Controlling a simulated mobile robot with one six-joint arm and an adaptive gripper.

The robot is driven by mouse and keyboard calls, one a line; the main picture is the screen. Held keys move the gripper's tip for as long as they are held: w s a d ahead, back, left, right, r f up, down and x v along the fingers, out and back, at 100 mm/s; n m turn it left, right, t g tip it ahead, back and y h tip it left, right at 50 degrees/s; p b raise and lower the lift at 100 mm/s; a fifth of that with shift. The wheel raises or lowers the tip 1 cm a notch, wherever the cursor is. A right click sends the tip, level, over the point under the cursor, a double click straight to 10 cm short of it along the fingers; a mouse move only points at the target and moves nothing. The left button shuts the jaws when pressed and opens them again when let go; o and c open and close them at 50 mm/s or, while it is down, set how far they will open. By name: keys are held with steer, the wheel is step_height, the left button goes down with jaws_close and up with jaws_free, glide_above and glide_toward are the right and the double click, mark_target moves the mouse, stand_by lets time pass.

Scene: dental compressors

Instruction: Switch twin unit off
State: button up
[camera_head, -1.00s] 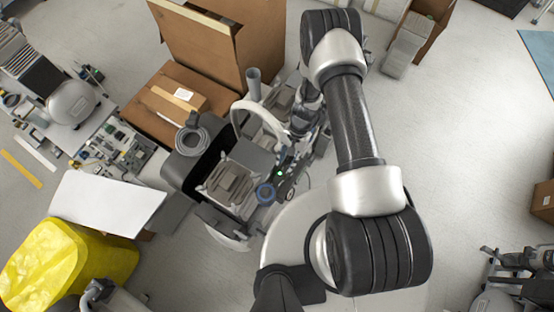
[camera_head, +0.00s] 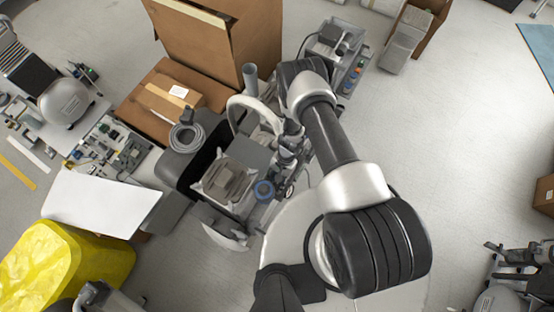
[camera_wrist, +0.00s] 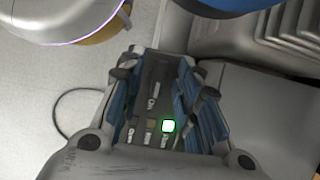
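A dark switch panel (camera_wrist: 155,100) with small levers and a lit green square lamp (camera_wrist: 168,126) lies between my fingers in the wrist view. I cannot tell each lever's position, or whether this panel belongs to the twin unit. My gripper (camera_wrist: 160,75) is open, with a blue-padded finger on either side of the panel and nothing held. Whether the fingers touch the panel is unclear. In the head view my gripper (camera_head: 285,160) is small and partly hidden among the machinery, beside a blue round part (camera_head: 264,190). The green lamp does not show there.
A grey machine (camera_head: 228,182) with a coiled hose (camera_head: 187,137) stands left of my gripper. Cardboard boxes (camera_head: 225,45) stand behind. A grey unit with coloured parts (camera_head: 340,55) stands beyond my elbow. A yellow bag (camera_head: 60,265) lies front left.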

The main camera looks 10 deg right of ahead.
steer(key=shift+c, duration=0.6)
jaws_close()
